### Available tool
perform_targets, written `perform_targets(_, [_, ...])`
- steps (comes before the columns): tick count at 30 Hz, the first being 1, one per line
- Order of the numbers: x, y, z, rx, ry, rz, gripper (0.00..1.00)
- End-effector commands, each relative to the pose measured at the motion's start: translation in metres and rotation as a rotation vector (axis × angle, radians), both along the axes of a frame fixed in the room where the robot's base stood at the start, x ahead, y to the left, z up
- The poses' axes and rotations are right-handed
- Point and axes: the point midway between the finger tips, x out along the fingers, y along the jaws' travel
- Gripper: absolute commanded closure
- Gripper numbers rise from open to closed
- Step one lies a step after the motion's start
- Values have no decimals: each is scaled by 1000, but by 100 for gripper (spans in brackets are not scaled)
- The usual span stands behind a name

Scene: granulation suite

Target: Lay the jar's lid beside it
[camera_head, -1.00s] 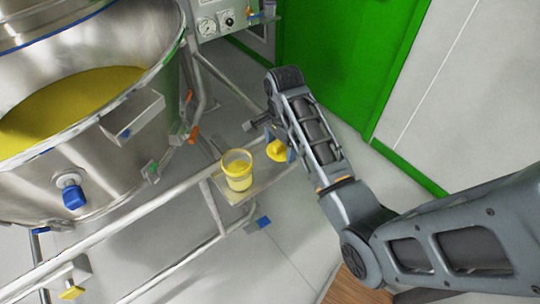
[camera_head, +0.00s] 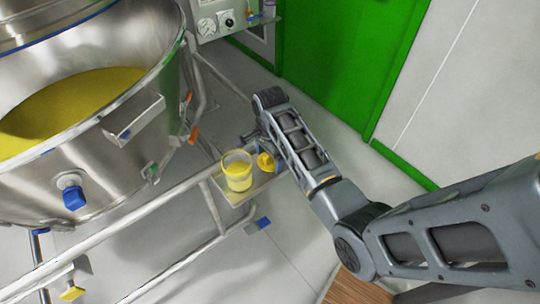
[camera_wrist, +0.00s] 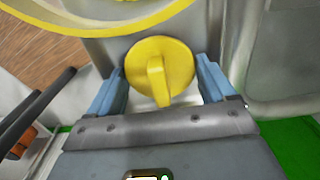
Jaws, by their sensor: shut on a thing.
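The jar (camera_head: 238,174) is a clear tub with yellow contents, standing upright and open on a small metal shelf (camera_head: 233,196). Its yellow rim (camera_wrist: 95,28) crosses the top of the wrist view. The lid (camera_head: 266,162) is a yellow disc just right of the jar, over the shelf. In the wrist view the lid (camera_wrist: 178,58), with a raised bar handle, sits between the blue fingers. My gripper (camera_wrist: 161,78) is shut on the lid. My arm partly hides the gripper in the head view. I cannot tell whether the lid touches the shelf.
A large steel vessel (camera_head: 110,165) holding yellow material stands at the left. A metal tube frame (camera_head: 180,207) carries the shelf. A green door (camera_head: 345,50) and pale wall panels are behind. The shelf has little free room.

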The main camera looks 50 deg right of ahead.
Motion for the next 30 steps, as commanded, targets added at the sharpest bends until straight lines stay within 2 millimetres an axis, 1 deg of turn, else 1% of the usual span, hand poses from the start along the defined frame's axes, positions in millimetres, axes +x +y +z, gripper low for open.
perform_targets(1, [0, 0, -1, 0, 1, 0, 16])
perform_targets(6, [0, 0, -1, 0, 0, 0, 0])
perform_targets(13, [0, 0, 0, 0, 0, 0, 0])
perform_targets(17, [0, 0, 8, 0, -1, 0, 0])
perform_targets(20, [1, 0, 23, -1, -3, 0, 0])
perform_targets(30, [1, 0, 92, -1, -3, 1, 0])
